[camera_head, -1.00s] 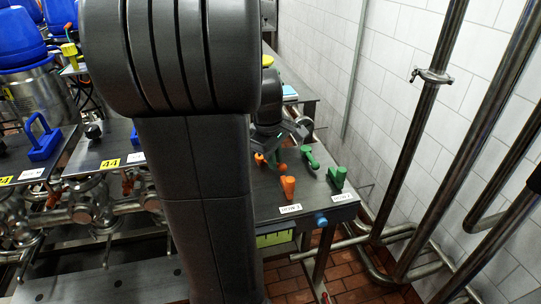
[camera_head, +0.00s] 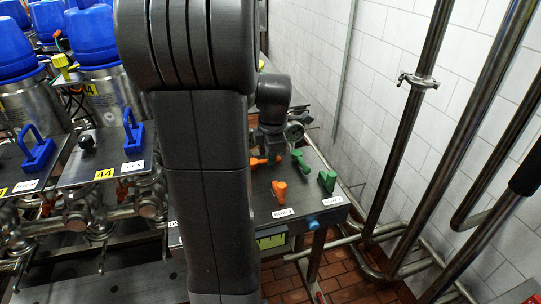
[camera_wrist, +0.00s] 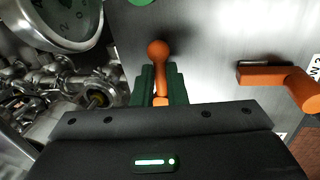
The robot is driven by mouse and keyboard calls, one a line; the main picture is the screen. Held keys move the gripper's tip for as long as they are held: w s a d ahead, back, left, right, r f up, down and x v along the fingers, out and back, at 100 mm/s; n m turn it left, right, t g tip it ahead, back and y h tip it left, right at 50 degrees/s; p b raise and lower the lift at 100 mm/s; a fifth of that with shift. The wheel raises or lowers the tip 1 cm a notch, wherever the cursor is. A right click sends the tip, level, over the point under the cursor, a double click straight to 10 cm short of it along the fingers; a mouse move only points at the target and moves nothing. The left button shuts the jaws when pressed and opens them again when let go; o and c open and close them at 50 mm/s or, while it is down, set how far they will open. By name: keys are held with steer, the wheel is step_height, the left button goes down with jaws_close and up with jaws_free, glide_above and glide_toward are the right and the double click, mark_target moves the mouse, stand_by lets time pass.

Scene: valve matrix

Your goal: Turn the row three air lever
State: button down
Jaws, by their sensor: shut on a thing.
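An orange lever (camera_wrist: 158,55) with a round knob stands between the fingers of my gripper (camera_wrist: 160,84) in the wrist view. The two dark green fingers are shut on it, one on each side. In the head view this lever (camera_head: 257,162) shows partly, beside my gripper and behind my arm. A second orange lever (camera_wrist: 275,76) lies to the right in the wrist view, apart from my gripper. It appears nearer in the head view (camera_head: 279,190). The labels are too small or cut off to tell the rows surely.
Two green levers (camera_head: 300,160) (camera_head: 327,180) are on the same metal panel, to the right. A round gauge (camera_wrist: 62,18) sits close at the left in the wrist view. Steel pipes (camera_head: 420,110) run along the tiled wall. My arm hides much of the middle.

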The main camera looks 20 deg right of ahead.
steer(key=shift+w+n, duration=0.25)
steer(key=shift+n, duration=0.15)
steer(key=c, duration=1.5)
jaws_free()
steer(key=shift+o, duration=0.2)
steer(key=shift+r, duration=0.15)
step_height(320, 180, up, 13)
steer(key=s, duration=0.2)
steer(key=shift+s+r+b, duration=0.15)
steer(key=shift+s+b, duration=0.2)
steer(key=shift+s, duration=0.05)
steer(key=w+f, duration=0.1)
steer(key=f, duration=0.8)
steer(key=w+f, duration=0.1)
steer(key=f, duration=0.3)
steer(key=shift+w+f+p, duration=0.3)
steer(key=shift+w+p, duration=0.05)
